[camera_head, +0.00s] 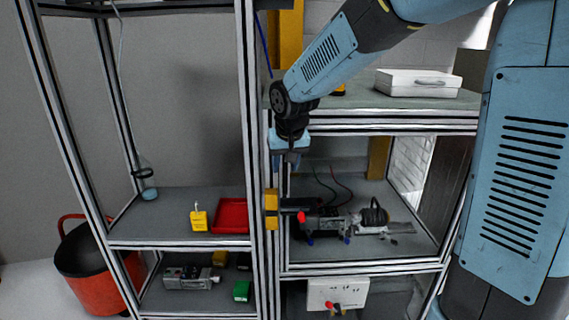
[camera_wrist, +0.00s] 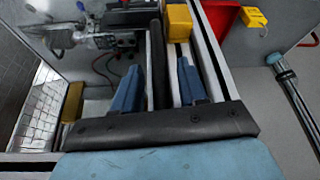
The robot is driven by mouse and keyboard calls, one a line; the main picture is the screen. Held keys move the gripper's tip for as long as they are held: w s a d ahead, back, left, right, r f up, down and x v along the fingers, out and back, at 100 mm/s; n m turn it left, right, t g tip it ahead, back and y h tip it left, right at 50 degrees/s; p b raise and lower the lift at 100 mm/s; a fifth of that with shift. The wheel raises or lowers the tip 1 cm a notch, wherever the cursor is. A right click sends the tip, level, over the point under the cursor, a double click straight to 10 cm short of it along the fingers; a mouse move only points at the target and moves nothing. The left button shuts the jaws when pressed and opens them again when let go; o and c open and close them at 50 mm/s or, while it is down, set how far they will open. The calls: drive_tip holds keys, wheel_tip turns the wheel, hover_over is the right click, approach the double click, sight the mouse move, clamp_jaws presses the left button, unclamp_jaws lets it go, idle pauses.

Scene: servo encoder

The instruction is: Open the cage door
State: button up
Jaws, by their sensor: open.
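The cage on the right has a framed opening (camera_head: 284,240) with a machine (camera_head: 345,218) on the shelf behind it. Yellow blocks (camera_head: 271,201) sit on the upright at the cage's left edge; one yellow block (camera_wrist: 180,22) shows at the top of the wrist view. My gripper (camera_head: 290,157) is at that upright, above the yellow blocks. In the wrist view my gripper (camera_wrist: 160,85) is open, with its blue fingers on either side of a dark vertical bar (camera_wrist: 157,55). I cannot tell whether the fingers touch the bar or whether the door is ajar.
A left rack holds a red tray (camera_head: 230,215) and a yellow tagged item (camera_head: 199,219). A white case (camera_head: 418,83) lies on the shelf (camera_head: 350,101) above the cage. An orange-red bucket (camera_head: 88,265) stands at far left. Floor shows at lower left.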

drive_tip(key=shift+c, duration=0.3)
clamp_jaws()
idle(0.4)
